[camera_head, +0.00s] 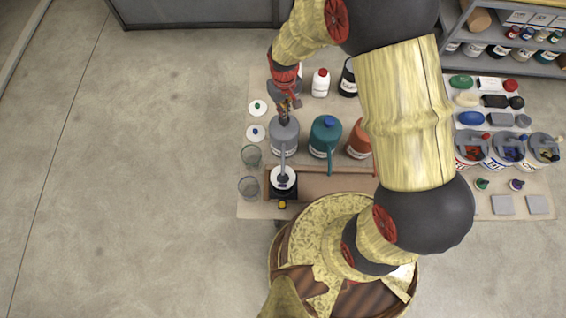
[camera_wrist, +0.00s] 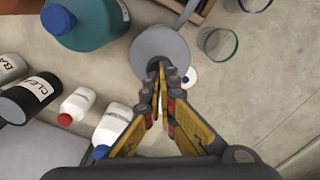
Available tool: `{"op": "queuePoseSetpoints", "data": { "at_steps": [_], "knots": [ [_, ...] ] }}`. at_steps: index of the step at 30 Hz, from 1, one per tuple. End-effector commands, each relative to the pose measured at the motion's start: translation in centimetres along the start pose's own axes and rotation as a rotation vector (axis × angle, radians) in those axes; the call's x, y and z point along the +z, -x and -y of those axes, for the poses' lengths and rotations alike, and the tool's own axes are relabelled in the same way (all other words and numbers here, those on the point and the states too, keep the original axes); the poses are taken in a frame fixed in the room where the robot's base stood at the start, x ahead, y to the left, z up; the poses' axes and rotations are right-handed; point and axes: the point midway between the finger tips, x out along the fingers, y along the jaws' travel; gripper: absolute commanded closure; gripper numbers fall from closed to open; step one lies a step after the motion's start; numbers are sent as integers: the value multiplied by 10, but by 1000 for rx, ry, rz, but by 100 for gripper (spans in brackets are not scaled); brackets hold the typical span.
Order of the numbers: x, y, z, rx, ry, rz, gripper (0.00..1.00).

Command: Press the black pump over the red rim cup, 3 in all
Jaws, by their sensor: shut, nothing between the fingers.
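My gripper (camera_head: 285,112) is shut and empty, pointing down over the top of a grey pump bottle (camera_head: 285,138). In the wrist view the closed fingertips (camera_wrist: 161,72) sit over the dark pump head at the middle of the grey bottle (camera_wrist: 158,42); I cannot tell whether they touch it. The bottle's long grey spout reaches toward a white round cup (camera_head: 283,177) on a dark square stand (camera_head: 285,194). The spout partly covers the cup, and I cannot make out a red rim. A teal pump bottle (camera_head: 325,137) with a blue top stands to the right.
An orange pump bottle (camera_head: 359,141) stands beyond the teal one. Two clear glasses (camera_head: 249,187) and two white lids (camera_head: 256,133) lie left of the grey bottle. A white bottle (camera_head: 320,84) stands behind. Several tubs (camera_head: 508,152) fill the right side.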

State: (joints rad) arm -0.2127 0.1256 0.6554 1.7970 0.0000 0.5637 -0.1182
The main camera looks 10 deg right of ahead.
Motion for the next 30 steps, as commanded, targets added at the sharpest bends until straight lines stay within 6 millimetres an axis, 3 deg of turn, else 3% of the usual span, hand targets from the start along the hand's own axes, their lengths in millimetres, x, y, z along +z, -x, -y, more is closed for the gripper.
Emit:
{"op": "queuePoseSetpoints", "data": {
  "at_steps": [30],
  "knots": [
    [0, -26, 0, 0, 0, 0, 100]
  ]
}}
